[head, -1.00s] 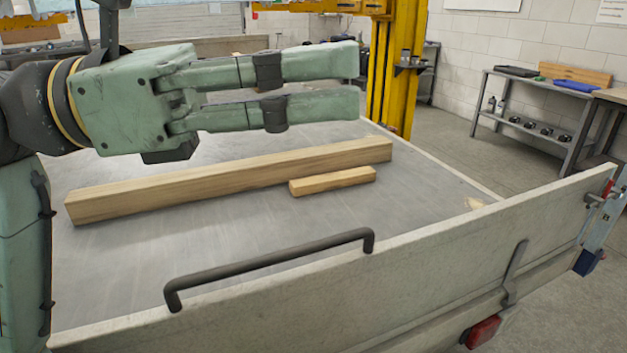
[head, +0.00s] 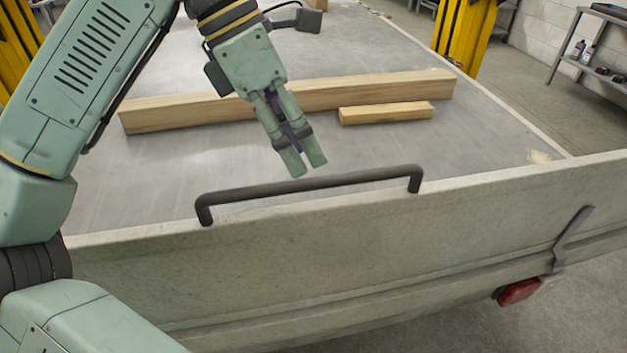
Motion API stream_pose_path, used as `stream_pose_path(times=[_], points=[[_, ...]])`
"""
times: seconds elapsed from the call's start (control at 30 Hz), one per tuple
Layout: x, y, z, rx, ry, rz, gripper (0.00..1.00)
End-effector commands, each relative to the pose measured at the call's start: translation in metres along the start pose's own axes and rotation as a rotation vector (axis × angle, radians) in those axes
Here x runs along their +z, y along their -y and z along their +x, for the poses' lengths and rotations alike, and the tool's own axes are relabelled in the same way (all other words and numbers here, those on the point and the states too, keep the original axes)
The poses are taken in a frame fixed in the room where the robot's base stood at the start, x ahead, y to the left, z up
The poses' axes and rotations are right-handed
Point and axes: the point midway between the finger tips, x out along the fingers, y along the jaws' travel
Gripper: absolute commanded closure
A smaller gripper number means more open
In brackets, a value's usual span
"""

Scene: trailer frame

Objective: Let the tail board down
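The tail board (head: 400,240) is a pale, worn panel standing up along the near end of the trailer bed. A dark bar handle (head: 310,187) is fixed at its top edge. My gripper (head: 304,167) is above and just behind the handle, pointing down and slightly right, apart from it. Its two fingers show close together with a narrow dark line between them; how far they are spread along my line of sight is unclear. Nothing shows in it. The board's left end is hidden by my arm, and its right end is outside the picture.
On the grey trailer bed (head: 180,180) lie a long timber beam (head: 390,92) and a short wood block (head: 386,113), behind my gripper. A dark metal strap (head: 568,240) and red lamp (head: 519,291) are at lower right. A yellow post (head: 465,35) stands beyond.

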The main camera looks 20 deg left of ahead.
Motion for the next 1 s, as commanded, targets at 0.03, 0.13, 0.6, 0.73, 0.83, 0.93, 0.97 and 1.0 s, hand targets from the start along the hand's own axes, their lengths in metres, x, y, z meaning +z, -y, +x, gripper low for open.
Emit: stream_pose_path(times=[0.03,0.13,0.6,0.73,0.83,0.93,0.97,1.0], points=[[-0.003,-0.001,0.016,0.001,-0.002,0.0,0.65],[-0.002,-0.001,0.029,0.002,-0.001,0.001,0.65],[0.001,0.0,0.043,0.0,0.001,0.001,0.65],[0.001,0.0,0.043,0.0,0.001,0.001,0.71],[0.001,0.0,0.043,0.0,0.001,0.001,0.78],[0.001,0.0,0.043,0.0,0.001,0.001,0.85],[0.001,0.0,0.043,0.0,0.001,0.001,0.87],[0.001,0.0,0.043,0.0,0.001,0.001,0.89]])
